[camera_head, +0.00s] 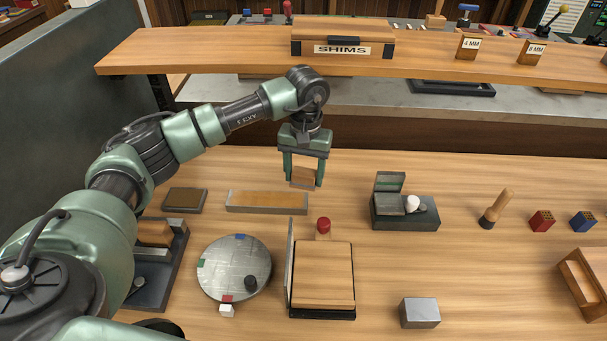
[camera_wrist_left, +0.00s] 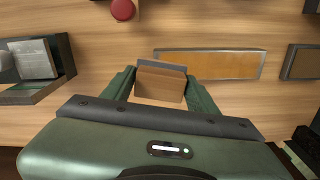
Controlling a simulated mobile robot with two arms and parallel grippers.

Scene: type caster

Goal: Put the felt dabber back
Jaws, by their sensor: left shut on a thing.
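My left gripper (camera_head: 304,184) is shut on a small wooden block (camera_head: 303,175), held above the bench behind the red-knobbed piece. In the left wrist view the block (camera_wrist_left: 160,86) sits between both fingers, with a grey layer along its far edge. It looks like the felt dabber, but I cannot be certain. A long, shallow tray with a brown inlay (camera_head: 267,202) lies on the bench, below and left of the gripper in the head view. A small dark brown pad (camera_head: 184,199) lies left of it. My right gripper is not in view.
A round metal plate (camera_head: 234,268), a hinged wooden-topped board (camera_head: 324,275), an open grey box (camera_head: 404,211), a wooden-handled tool (camera_head: 496,209) and a metal block (camera_head: 419,313) stand on the bench. A raised shelf (camera_head: 220,53) crosses the back.

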